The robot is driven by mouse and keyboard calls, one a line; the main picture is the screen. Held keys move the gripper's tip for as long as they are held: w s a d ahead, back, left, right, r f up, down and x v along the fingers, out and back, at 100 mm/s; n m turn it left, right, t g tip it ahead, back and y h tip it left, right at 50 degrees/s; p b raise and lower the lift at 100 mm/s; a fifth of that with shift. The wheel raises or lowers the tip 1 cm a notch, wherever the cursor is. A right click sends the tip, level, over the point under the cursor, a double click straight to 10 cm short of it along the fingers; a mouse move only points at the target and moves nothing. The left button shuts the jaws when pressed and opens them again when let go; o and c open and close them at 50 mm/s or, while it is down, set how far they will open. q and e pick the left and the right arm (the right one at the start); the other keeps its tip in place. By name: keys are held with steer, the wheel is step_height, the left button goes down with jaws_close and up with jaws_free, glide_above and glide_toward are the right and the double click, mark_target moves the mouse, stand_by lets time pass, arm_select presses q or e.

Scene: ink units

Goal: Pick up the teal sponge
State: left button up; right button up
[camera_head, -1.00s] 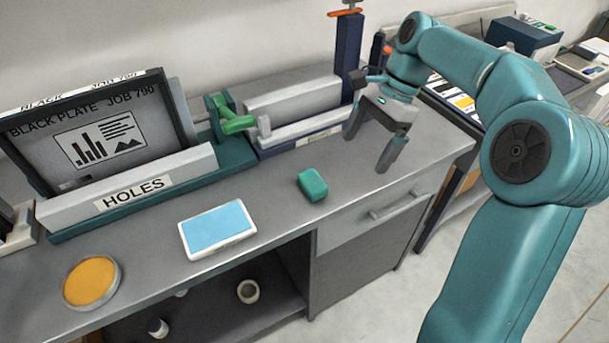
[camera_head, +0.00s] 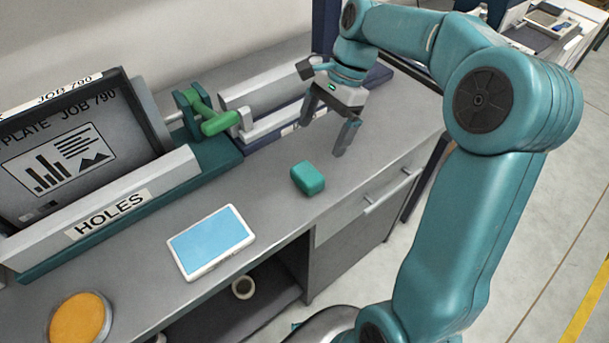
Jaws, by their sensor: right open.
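The teal sponge (camera_head: 308,178) is a small rounded block lying on the grey counter (camera_head: 262,204), near its front edge. My right gripper (camera_head: 324,138) is open and empty above the counter, with its fingers pointing down. In the picture it is above and slightly right of the sponge, apart from it. The sponge is in full view with nothing covering it. My left gripper is not in view.
A white-framed blue pad (camera_head: 211,241) lies left of the sponge, and a round orange-topped dish (camera_head: 79,319) farther left. Counter around the sponge is clear.

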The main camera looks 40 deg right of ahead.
glide_above(308, 172)
steer(key=d, duration=0.2)
steer(key=f, duration=0.5)
steer(key=shift+s+a+f, duration=0.2)
steer(key=shift+f, duration=0.05)
steer(key=x, duration=0.5)
steer(key=shift+d+f, duration=0.1)
steer(key=shift+f, duration=0.05)
steer(key=shift+w+f, duration=0.1)
steer(key=shift+f, duration=0.15)
steer(key=c, duration=0.8)
